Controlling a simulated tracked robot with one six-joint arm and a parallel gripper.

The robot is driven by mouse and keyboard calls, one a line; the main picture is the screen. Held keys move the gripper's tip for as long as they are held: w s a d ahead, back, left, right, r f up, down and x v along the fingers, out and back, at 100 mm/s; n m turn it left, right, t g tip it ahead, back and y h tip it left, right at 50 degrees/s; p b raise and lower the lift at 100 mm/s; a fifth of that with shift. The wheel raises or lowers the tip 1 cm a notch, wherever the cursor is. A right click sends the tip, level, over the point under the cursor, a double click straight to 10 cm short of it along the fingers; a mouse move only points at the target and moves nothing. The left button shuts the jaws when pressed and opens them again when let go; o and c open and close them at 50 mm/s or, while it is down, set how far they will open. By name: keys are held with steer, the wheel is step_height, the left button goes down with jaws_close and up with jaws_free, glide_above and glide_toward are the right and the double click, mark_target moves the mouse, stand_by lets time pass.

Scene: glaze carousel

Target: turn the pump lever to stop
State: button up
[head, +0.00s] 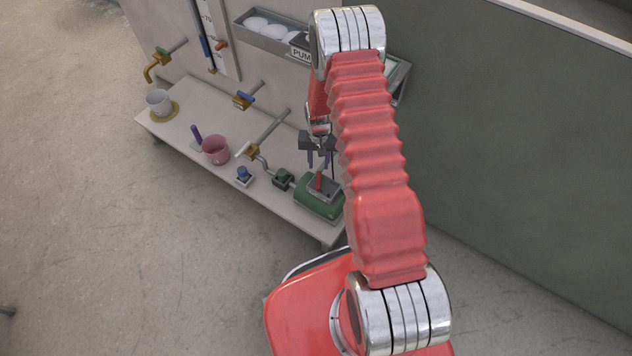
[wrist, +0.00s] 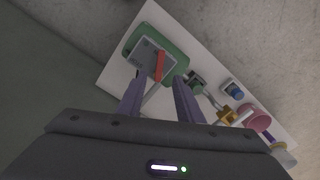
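The pump lever (head: 318,182) is a short red bar on a grey plate on top of a green box (head: 314,205), near the bench's front right end. In the wrist view the red lever (wrist: 160,66) lies along the grey plate (wrist: 144,57), whose markings are too small to read. My gripper (head: 319,164) is above the box with its fingers pointing down. The wrist view shows its two purple fingers (wrist: 158,84) apart, with nothing held between them. The lever appears just beyond the fingertips; I cannot tell whether they touch it.
A pink cup (head: 215,150), a blue-topped switch (head: 243,175) and a small green valve (head: 283,179) stand left of the box. A white cup (head: 159,102) is farther left. Pipes with taps and a tray (head: 268,36) project from the back panel. A dark green wall (head: 500,130) is right.

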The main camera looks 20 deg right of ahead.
mark_target(318, 183)
step_height(318, 183, down, 13)
steer(key=shift+r, duration=0.1)
stand_by(0.7)
jaws_close()
stand_by(0.3)
